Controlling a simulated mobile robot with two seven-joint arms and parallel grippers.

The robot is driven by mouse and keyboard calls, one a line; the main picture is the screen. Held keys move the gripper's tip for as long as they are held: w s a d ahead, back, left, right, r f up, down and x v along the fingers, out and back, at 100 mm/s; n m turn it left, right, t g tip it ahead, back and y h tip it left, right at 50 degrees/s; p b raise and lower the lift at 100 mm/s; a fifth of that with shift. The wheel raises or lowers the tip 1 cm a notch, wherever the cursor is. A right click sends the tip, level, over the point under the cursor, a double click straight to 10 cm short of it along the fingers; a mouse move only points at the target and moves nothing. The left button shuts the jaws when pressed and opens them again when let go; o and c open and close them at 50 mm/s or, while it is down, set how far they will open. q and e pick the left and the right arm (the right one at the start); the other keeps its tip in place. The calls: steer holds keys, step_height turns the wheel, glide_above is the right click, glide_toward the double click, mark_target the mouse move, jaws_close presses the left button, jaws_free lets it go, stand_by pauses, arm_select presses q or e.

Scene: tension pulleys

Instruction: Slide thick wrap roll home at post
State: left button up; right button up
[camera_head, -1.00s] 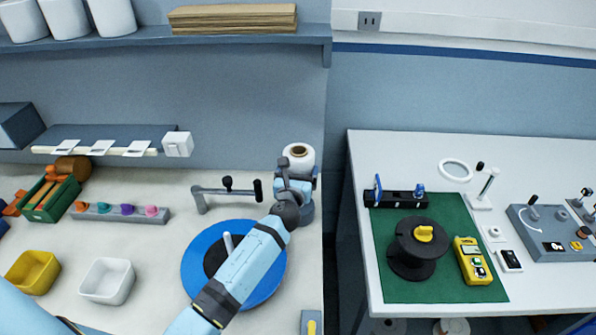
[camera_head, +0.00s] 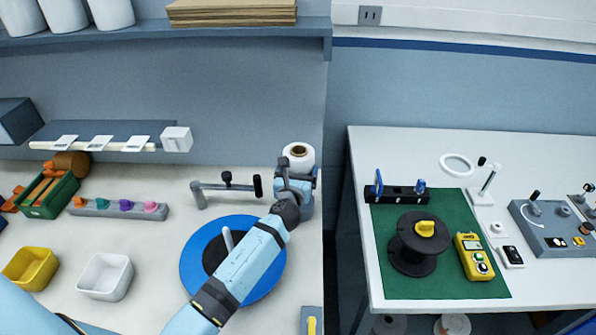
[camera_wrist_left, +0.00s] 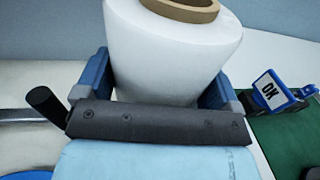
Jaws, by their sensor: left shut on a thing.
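The thick wrap roll (camera_head: 299,156) is white with a brown cardboard core and stands upright near the right edge of the left bench. My left gripper (camera_wrist_left: 165,92) is shut on the roll, with one blue finger on each side of it in the left wrist view. In that view the roll (camera_wrist_left: 175,55) fills the space between the fingers, and its top rim is partly cut off. In the head view my gripper hides the roll's lower part. I cannot tell whether a post is under or inside it. My right gripper is not in view.
A grey bracket with a black handle (camera_head: 258,186) stands just left of the roll. A blue disc (camera_head: 200,275) with a white peg lies in front, partly under my left arm. A gap separates this bench from the white table (camera_head: 440,150) on the right.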

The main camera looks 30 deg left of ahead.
arm_select(q)
steer(key=shift+f, duration=0.1)
stand_by(0.4)
steer(key=shift+f+b, duration=1.1)
steer(key=shift+f, duration=0.3)
steer(key=shift+f, duration=0.2)
stand_by(0.3)
